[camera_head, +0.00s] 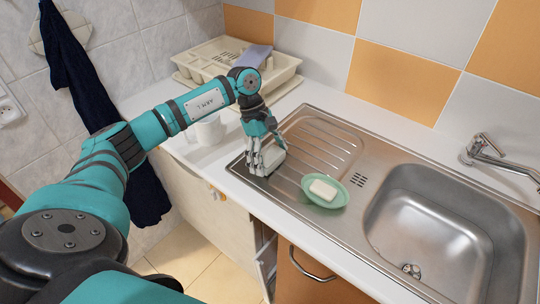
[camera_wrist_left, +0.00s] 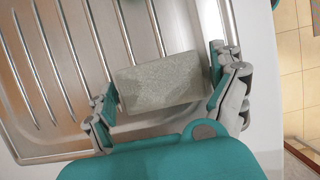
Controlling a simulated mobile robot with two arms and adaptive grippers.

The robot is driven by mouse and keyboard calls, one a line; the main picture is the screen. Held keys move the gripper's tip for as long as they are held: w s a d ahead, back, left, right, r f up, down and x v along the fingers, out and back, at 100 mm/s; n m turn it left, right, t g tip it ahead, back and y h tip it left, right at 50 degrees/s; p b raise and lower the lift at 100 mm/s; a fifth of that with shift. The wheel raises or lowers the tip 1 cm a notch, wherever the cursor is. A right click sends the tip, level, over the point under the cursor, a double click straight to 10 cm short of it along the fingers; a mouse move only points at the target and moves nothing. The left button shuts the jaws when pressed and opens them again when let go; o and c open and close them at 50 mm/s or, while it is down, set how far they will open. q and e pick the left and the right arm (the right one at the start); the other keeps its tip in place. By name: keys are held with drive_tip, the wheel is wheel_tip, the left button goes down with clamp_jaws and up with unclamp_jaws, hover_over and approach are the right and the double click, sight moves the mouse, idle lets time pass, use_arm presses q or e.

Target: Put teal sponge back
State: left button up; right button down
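My left gripper (camera_head: 266,160) points down over the drainboard, at the left end of the steel sink. A pale grey-green block (camera_wrist_left: 160,82), likely the sponge, lies between its two fingers (camera_wrist_left: 162,83) in the left wrist view; it does not look clearly teal. In the head view the block (camera_head: 274,156) is partly hidden by the fingers. The left finger seems to touch it, while a thin gap may show at the right finger, so I cannot tell whether it is gripped. The block is at or just above the drainboard (camera_head: 325,149). My right gripper is not in view.
A green soap dish (camera_head: 338,196) with a white bar (camera_head: 323,190) stands right of the gripper. The basin (camera_head: 430,230) and tap (camera_head: 483,150) are farther right. A white mug (camera_head: 207,131) and a cream dish rack (camera_head: 281,72) stand at the left and back.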

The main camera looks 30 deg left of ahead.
use_arm(q)
drive_tip(key=shift+r, duration=0.2)
drive_tip(key=shift+w+a+r, duration=0.1)
drive_tip(key=shift+a+r, duration=0.05)
drive_tip(key=shift+r, duration=0.05)
drive_tip(key=b+v, duration=0.2)
drive_tip(key=v, duration=0.9)
drive_tip(key=shift+r, duration=0.2)
drive_tip(key=shift+a, duration=0.1)
